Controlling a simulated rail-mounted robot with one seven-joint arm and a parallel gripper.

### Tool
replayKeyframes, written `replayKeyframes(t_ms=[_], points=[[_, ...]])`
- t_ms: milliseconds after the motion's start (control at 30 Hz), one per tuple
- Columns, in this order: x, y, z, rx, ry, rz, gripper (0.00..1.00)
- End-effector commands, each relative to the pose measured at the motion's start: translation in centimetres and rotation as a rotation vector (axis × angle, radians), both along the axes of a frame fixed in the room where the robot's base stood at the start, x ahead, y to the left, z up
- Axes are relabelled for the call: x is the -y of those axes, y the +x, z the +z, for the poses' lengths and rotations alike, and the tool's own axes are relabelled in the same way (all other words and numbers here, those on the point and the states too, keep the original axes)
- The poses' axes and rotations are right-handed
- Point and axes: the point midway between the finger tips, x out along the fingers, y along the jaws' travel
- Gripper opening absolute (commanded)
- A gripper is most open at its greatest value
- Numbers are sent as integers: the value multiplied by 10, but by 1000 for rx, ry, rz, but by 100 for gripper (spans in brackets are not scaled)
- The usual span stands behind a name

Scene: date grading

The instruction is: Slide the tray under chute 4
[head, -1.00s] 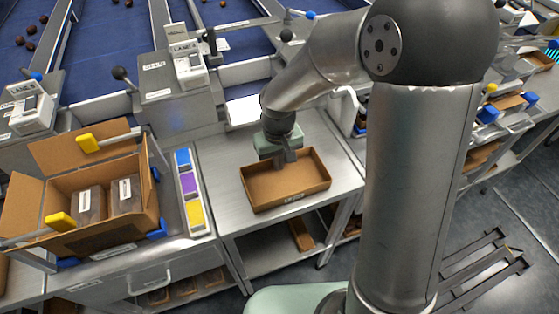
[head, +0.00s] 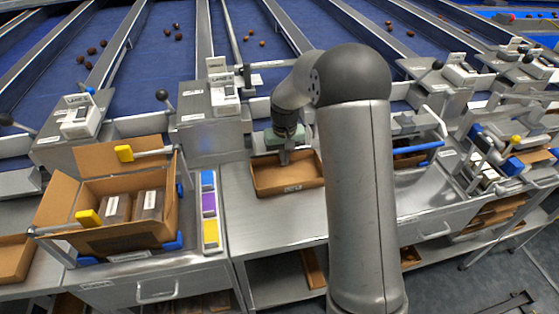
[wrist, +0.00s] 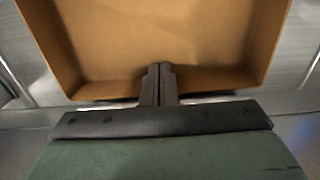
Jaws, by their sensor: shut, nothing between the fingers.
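The tray is an open brown cardboard box (head: 262,192) with low walls on the steel bench, close to the machine front at the back. My gripper (head: 284,160) points down at its far wall, with the shut fingertips just inside that wall. In the wrist view the shut fingers (wrist: 159,72) overlap the wall nearest the hand, and the tray floor (wrist: 160,30) is empty. I cannot tell whether the fingers touch the wall. A lane control box (head: 224,95) stands left of and behind the tray; its number is too small to read surely. The chute mouth is hidden behind my arm.
Left of the tray lies a strip of blue, purple and yellow blocks (head: 209,205). Further left, an open carton (head: 120,190) with packs sits in a yellow-handled fixture. The bench in front of the tray (head: 270,225) is clear. A blue-handled lever (head: 418,149) is to the right.

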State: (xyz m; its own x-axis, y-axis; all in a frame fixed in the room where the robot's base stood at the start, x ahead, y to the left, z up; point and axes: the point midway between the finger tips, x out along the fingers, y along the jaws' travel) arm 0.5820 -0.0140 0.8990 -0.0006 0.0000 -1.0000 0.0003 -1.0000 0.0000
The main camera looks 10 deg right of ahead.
Motion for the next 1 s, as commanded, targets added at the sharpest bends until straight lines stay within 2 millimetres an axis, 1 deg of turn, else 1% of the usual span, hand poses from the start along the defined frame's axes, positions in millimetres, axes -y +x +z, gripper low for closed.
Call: replayKeyframes(t_ms=[133,233,333,400,500,700,800,933,1000], points=[[-1,-2,0,0,0,1,0],[-1,-10,0,1,0,1,0],[0,-26,-1,2,0,1,0],[0,-42,-2,0,0,0,0],[-1,-39,26,8,0,0,0],[-1,-39,69,5,0,0,0],[-1,-39,84,4,0,1,0],[-1,-40,96,2,0,1,0],[-1,-48,101,1,-1,1,0]])
